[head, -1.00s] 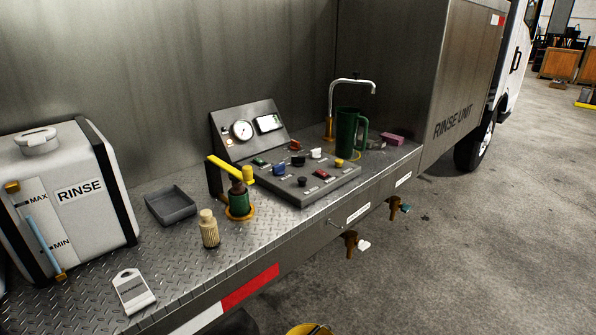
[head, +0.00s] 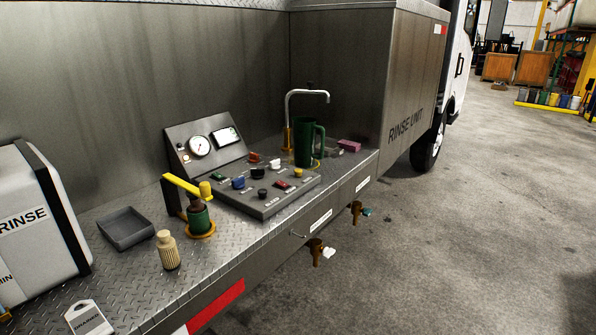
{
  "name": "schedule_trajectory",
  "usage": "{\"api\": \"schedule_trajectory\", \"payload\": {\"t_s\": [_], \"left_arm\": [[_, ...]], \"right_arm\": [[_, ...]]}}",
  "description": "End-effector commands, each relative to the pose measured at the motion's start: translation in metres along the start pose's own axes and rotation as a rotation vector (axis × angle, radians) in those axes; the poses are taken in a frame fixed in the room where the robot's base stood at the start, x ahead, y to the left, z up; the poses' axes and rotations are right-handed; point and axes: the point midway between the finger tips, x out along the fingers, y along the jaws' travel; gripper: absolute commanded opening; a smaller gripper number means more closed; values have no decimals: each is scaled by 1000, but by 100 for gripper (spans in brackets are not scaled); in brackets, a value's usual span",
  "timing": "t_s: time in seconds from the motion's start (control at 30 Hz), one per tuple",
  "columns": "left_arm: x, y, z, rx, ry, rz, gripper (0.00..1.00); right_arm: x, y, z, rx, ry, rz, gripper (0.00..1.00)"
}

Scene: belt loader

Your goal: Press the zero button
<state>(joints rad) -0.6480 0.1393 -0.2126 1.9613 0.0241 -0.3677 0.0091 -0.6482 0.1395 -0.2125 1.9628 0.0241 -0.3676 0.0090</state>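The control panel (head: 262,203) sits on the diamond-plate deck of the rinse unit. Its sloped base carries several small coloured buttons and knobs: green, blue, black, red, white, orange and yellow. Their labels are too small to read, so I cannot tell which is the zero button. Neither of my grippers is in the head view.
A green jug (head: 303,145) stands behind by the tap (head: 307,93). Brass valves (head: 316,251) hang below the deck edge.

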Motion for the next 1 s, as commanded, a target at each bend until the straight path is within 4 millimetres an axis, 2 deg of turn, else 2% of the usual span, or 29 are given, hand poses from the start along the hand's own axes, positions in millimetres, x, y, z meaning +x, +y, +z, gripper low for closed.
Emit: {"api": "schedule_trajectory", "payload": {"t_s": [0.03, 0.13, 0.17, 1.0], "left_arm": [[0, 0, 0, 0, 0, 0, 29], [0, 0, 0, 0, 0, 0, 3], [0, 0, 0, 0, 0, 0, 0], [0, 0, 0, 0, 1, 0, 0]], "right_arm": [[0, 0, 0, 0, 0, 0, 40], [0, 0, 1, 0, -1, 0, 40], [0, 0, 1, 0, -1, 0, 40], [0, 0, 1, 0, -2, 0, 40]]}}
